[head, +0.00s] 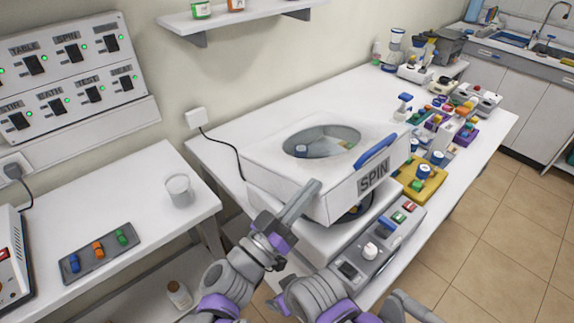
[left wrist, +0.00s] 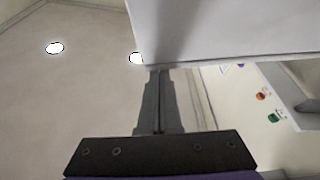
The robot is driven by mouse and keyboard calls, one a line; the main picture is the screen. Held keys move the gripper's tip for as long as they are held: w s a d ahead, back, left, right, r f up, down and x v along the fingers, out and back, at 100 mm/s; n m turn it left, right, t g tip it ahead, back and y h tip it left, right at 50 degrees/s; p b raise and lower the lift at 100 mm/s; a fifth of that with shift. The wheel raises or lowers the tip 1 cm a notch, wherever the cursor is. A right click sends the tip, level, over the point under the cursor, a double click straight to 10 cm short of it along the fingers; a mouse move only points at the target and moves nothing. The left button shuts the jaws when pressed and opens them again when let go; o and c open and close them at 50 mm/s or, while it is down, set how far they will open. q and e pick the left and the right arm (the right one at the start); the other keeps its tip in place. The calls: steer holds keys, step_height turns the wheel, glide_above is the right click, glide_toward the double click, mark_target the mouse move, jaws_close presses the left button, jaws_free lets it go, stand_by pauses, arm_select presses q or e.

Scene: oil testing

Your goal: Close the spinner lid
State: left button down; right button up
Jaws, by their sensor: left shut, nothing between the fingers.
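The spinner is a white box with a lid (head: 268,165) that has an oval window on top, a blue handle (head: 376,152) and a SPIN label on its front. The lid is raised and tilted above the white base (head: 318,238), with a dark round part (head: 354,211) showing in the gap. My left gripper (head: 309,190) is shut and empty at the lid's near lower left side. In the left wrist view, its closed fingers (left wrist: 159,75) point up at the lower edge of a white panel (left wrist: 235,30); contact is unclear. My right gripper's fingers do not show.
A control panel (head: 372,249) with buttons and a knob lies in front of the spinner. Colored racks (head: 424,180) and instruments crowd the bench to its right. A cord runs behind the spinner.

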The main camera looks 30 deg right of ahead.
mark_target(326, 226)
arm_select(q)
steer(key=s+f+m+b, duration=0.1)
steer(key=f, duration=0.1)
steer(key=s+f+m+g+b, duration=0.1)
steer(key=f, duration=0.2)
steer(key=s+f+m+b, duration=0.1)
steer(key=f+m+b, duration=0.1)
steer(key=f, duration=0.1)
steer(key=shift+s+d+g+h, duration=0.25)
steer(key=shift+s+g+h, duration=0.05)
steer(key=shift+s+g, duration=0.1)
steer(key=shift+s+f+m+b, duration=0.15)
steer(key=shift+f+m+b, duration=0.3)
steer(key=shift+f, duration=0.1)
steer(key=shift+s+f+g, duration=0.15)
steer(key=shift+f+g, duration=0.1)
steer(key=shift+g, duration=0.15)
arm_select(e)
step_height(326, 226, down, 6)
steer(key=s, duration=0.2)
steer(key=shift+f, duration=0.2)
arm_select(q)
steer(key=shift+a, duration=0.1)
